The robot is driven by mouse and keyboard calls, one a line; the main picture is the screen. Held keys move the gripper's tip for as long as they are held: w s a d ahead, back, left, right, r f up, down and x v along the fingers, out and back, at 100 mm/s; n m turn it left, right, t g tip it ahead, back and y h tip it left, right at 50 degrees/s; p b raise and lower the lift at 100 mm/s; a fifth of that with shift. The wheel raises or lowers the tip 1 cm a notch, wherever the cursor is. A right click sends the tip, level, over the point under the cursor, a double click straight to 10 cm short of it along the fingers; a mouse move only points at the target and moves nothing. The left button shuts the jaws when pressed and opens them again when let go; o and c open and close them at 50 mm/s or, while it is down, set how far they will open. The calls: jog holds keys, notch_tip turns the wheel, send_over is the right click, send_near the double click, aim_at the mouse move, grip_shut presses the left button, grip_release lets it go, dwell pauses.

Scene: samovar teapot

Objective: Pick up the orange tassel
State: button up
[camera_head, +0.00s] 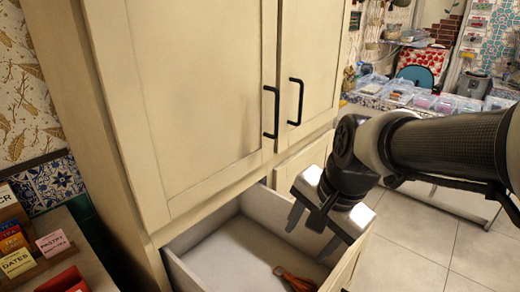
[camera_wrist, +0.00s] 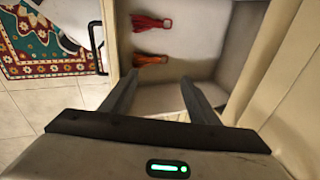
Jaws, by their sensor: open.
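The orange tassel (camera_wrist: 150,60) lies on the floor of an open drawer (camera_wrist: 205,50), below a red tassel (camera_wrist: 152,22) in the wrist view. In the head view an orange-looking tassel (camera_head: 294,280) shows at the bottom edge, partly cut off by the frame. My gripper (camera_head: 311,236) is open and empty above the drawer, its fingers pointing down. In the wrist view the open fingers (camera_wrist: 158,92) are below the orange tassel in the picture and apart from it.
The cream cabinet (camera_head: 190,90) with black handles (camera_head: 294,102) rises behind the drawer. The drawer walls (camera_head: 277,215) surround the tassels. Card boxes (camera_head: 30,255) stand at the left. Tiled floor (camera_head: 415,245) and a patterned rug (camera_wrist: 40,45) lie outside the drawer.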

jog(key=w+f+m+g+p, duration=0.2)
jog(key=w+m+p, duration=0.1)
jog(key=m, duration=0.4)
jog(key=m+g+h+p, duration=0.15)
jog(key=m+p, duration=0.25)
jog(key=m, duration=0.6)
send_near(301, 282)
notch_tip(301, 282, down, 10)
jog(key=b, duration=0.6)
jog(key=shift+s+r+b, duration=0.2)
jog(key=shift+b, duration=0.2)
jog(key=c, duration=1.1)
notch_tip(301, 282, up, 10)
jog(key=p, duration=0.3)
jog(key=shift+p, duration=0.35)
